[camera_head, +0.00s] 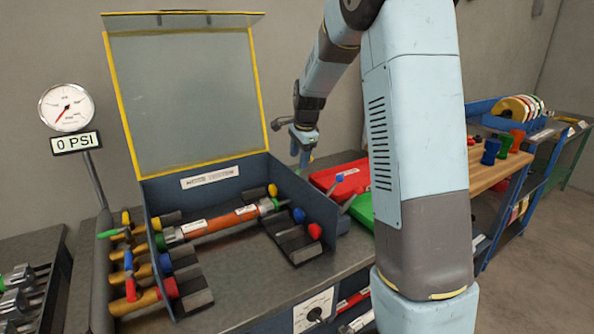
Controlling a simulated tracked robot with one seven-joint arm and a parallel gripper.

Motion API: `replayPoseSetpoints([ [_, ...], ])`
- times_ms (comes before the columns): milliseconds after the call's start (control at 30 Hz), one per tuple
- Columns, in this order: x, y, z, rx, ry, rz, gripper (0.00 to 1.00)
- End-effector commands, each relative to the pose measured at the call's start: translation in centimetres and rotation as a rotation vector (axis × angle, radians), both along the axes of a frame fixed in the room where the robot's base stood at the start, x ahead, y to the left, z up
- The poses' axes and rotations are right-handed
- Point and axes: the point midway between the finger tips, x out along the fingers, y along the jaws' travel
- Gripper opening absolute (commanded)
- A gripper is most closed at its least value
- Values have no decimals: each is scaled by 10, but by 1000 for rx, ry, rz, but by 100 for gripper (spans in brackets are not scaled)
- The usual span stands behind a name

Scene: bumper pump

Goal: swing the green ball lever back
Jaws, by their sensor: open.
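A blue open box (160,262) with a yellow-edged clear lid (185,95) stands on the bench. Along its right side is a row of coloured balls: yellow (272,190), blue (298,215) and red (315,231). A small green piece (275,203) shows between the yellow and blue ones, at the end of an orange cylinder (222,221); I cannot tell whether it is the green ball of the lever. My gripper (303,162) is small in view, above and behind the box's right side, apart from the balls. It is open and empty.
A gauge (66,107) reading 0 PSI stands left of the box, above coloured valve handles (128,260). Red (340,174) and green (361,208) cases lie right of the box. The raised lid stands left of my gripper. My arm hides part of the right side.

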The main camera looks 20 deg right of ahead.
Motion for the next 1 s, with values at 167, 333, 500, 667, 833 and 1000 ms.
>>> replayPoseSetpoints([
  [167, 7, 2, -30, 0, 3, 0, 56],
  [333, 13, 3, -49, -1, 2, 1, 56],
  [500, 15, 3, -57, 0, 1, 1, 56],
  [667, 15, 3, -59, 0, 1, 1, 56],
  [833, 15, 3, -58, 0, 0, 1, 53],
  [1000, 15, 3, -58, 0, 0, 1, 37],
])
